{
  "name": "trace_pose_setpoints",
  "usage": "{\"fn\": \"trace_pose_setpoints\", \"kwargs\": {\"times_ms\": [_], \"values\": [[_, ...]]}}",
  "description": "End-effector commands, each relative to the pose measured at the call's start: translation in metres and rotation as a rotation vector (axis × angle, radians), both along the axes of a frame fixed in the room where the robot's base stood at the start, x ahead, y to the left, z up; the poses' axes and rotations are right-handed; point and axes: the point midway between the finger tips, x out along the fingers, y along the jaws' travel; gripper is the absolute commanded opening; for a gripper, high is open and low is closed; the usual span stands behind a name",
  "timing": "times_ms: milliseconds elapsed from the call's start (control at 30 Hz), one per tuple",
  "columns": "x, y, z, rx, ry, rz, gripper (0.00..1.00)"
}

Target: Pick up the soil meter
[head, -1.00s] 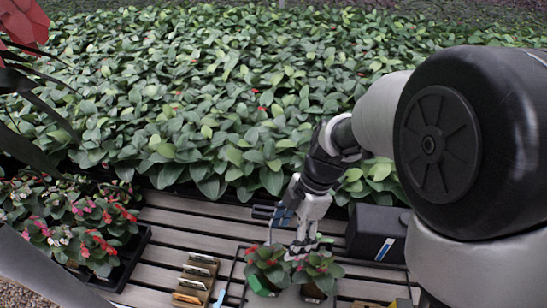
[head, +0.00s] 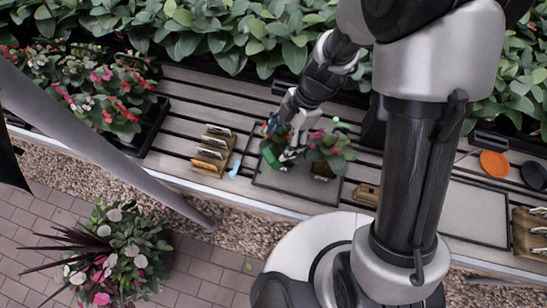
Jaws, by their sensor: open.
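My gripper (head: 287,148) is low over a tray (head: 268,184) on the slatted bench, among two small potted plants. It is open, and its fingers are beside the left plant (head: 272,150), which shows a bright green patch. The right plant (head: 330,152) has red-tinged leaves and a brown pot. A small light green round thing (head: 340,124) shows just behind the right plant. I cannot tell for certain which thing is the soil meter; it is too small or hidden by the gripper and leaves. I see nothing clearly held.
A wooden rack with several packets (head: 212,150) and a light blue tag (head: 235,168) lie left of the tray. A flower tray (head: 150,125) is further left. An orange disc (head: 494,164) and a black disc (head: 536,175) are at right. Bare slats (head: 190,95) lie behind the rack.

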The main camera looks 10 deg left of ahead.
Motion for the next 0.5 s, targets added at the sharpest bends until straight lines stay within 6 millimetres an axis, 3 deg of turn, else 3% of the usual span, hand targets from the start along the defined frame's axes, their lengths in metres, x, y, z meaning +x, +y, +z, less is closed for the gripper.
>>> {"fn": "trace_pose_setpoints", "kwargs": {"times_ms": [300, 500], "values": [[-0.011, 0.012, -0.042, -0.001, 0.003, 0.0, 0.67], [-0.011, 0.014, -0.046, 0.0, 0.0, 0.0, 0.67]]}}
